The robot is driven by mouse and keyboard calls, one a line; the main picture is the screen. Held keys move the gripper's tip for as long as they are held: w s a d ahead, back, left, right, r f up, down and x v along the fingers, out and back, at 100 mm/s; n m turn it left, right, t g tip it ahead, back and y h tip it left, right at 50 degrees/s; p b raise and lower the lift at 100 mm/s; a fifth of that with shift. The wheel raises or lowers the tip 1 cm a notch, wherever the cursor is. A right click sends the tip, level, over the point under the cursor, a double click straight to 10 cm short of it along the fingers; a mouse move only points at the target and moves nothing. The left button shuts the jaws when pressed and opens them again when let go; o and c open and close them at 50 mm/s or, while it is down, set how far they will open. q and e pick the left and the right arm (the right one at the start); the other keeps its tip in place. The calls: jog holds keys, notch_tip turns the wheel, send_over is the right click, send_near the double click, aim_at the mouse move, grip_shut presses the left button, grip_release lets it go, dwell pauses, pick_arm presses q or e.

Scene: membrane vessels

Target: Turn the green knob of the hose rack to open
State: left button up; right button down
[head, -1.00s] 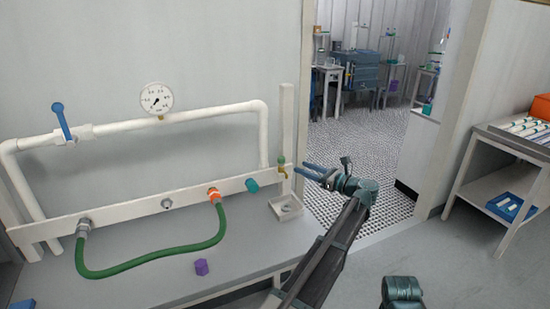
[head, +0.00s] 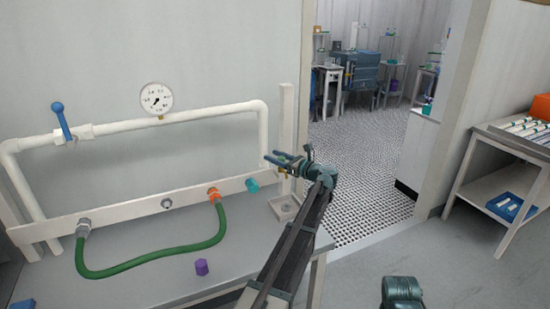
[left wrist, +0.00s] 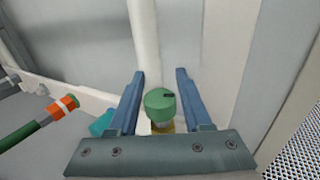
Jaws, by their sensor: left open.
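The green knob (left wrist: 159,104) sits on a brass tap body (left wrist: 162,128) at the right end of the hose rack (head: 140,209). In the left wrist view it lies between the two blue fingers of my left gripper (left wrist: 160,72). The fingers are open, one on each side, with a gap showing beside the knob. In the head view my left gripper (head: 271,157) is at the rack's right end and hides the knob.
A green hose (head: 150,262) with an orange-collared end (head: 213,194) loops below the rack. A teal cap (head: 252,185) is just left of the gripper. A purple piece (head: 201,267) stands on the bench (head: 180,285). A white post (head: 287,120) rises behind the tap.

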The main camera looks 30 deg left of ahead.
pick_arm(q)
grip_shut()
jog(key=shift+w+n+g, duration=0.1)
jog(key=shift+n+g, duration=0.4)
jog(key=shift+g, duration=0.3)
jog(key=shift+s+n+g, duration=0.25)
jog(key=shift+n+g, duration=0.25)
jog(key=shift+g, duration=0.25)
jog(key=shift+s+n+g, duration=0.25)
jog(key=shift+n+g, duration=0.25)
jog(key=shift+g, duration=0.25)
grip_release()
